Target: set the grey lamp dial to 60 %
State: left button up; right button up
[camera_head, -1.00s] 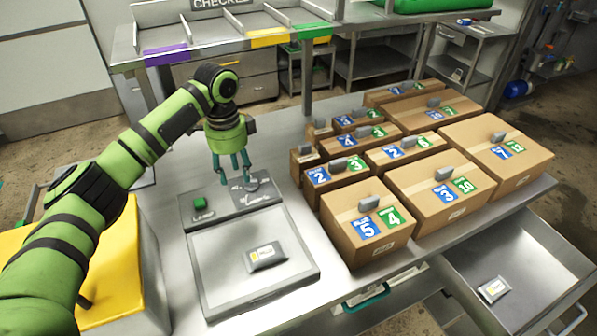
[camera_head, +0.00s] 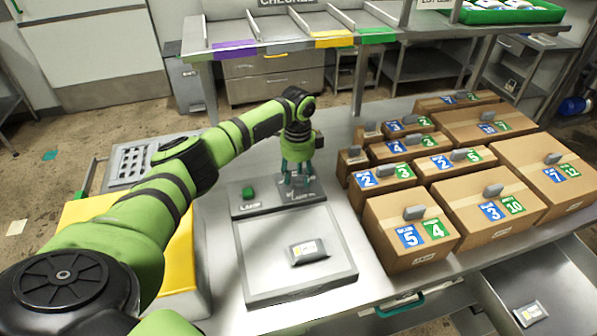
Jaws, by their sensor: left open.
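The grey lamp dial (camera_head: 294,182) sits on the right part of a grey control panel (camera_head: 262,203) at the back of a flat light-box plate. My left gripper (camera_head: 298,178) points down at the dial, its teal fingers around or just in front of it. The fingers are open; I cannot tell whether they touch the dial. They hide much of the dial, so its setting cannot be read. A green button (camera_head: 248,193) is on the panel's left part. My right gripper is not in view.
A grey pouch (camera_head: 308,251) lies on the light plate (camera_head: 262,285). Several labelled cardboard boxes (camera_head: 410,245) stand close on the right. A yellow-topped bin (camera_head: 178,240) is at left, and a shelf with coloured strips (camera_head: 282,45) runs behind.

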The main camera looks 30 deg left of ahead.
pick_arm(q)
jog(key=shift+f, duration=0.1)
grip_shut()
jog(key=shift+m, duration=0.3)
jog(key=m, duration=0.2)
jog(key=shift+m+p, duration=0.3)
jog(key=m, duration=0.3)
jog(key=shift+a+m, duration=0.1)
jog(key=shift+m, duration=0.2)
jog(key=m, duration=0.3)
jog(key=shift+a+m, duration=0.1)
jog(key=shift+m, duration=0.2)
jog(key=shift+w+m, duration=0.1)
jog(key=shift+m, duration=1.6)
